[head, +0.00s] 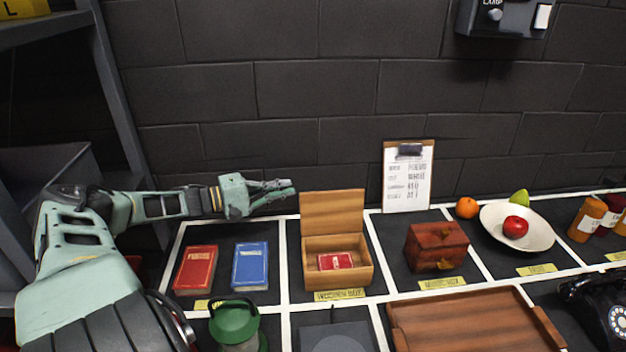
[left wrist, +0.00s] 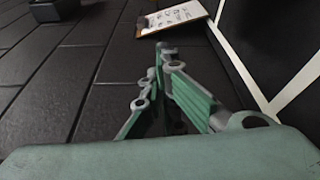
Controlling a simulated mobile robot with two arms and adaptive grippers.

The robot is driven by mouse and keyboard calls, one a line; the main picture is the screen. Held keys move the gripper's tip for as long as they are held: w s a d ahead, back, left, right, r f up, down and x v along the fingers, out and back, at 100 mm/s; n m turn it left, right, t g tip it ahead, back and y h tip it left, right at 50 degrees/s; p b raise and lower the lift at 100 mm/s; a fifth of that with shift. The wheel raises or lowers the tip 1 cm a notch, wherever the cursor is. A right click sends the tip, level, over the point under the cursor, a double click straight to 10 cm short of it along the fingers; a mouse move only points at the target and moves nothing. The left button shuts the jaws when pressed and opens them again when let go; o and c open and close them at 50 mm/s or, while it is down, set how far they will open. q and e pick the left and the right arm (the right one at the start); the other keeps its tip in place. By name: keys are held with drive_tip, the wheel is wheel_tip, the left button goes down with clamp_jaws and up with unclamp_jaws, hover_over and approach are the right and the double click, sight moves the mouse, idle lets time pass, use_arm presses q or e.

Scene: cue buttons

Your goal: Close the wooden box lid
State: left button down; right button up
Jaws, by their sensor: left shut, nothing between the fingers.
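The wooden box (head: 337,245) stands in its taped square with its lid (head: 333,203) raised upright at the back. A small red item (head: 335,261) lies inside it. My left gripper (head: 288,188) is shut and empty, to the left of the raised lid near its upper edge, close to the back wall. In the left wrist view its fingers (left wrist: 165,52) come together, with nothing between them. The box is not seen in the left wrist view. My right gripper is not in view.
A red book (head: 195,269) and a blue book (head: 250,266) lie left of the box. A dark red box (head: 437,246) stands to its right, a green lantern (head: 235,325) in front left, and a wooden tray (head: 475,322) front right. A clipboard (head: 408,176) leans on the wall.

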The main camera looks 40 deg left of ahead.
use_arm(q)
drive_tip(key=w+d+p, duration=0.2)
drive_tip(key=w+d, duration=0.4)
drive_tip(key=shift+w+d+r, duration=0.2)
drive_tip(key=shift+w+d, duration=0.05)
drive_tip(key=shift+d, duration=0.15)
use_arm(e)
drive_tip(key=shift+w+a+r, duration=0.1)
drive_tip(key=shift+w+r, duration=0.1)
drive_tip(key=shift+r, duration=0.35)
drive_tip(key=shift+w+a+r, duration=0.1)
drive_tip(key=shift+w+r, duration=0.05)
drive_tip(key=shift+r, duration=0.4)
use_arm(q)
drive_tip(key=shift+r+p, duration=0.1)
drive_tip(key=shift+p, duration=0.2)
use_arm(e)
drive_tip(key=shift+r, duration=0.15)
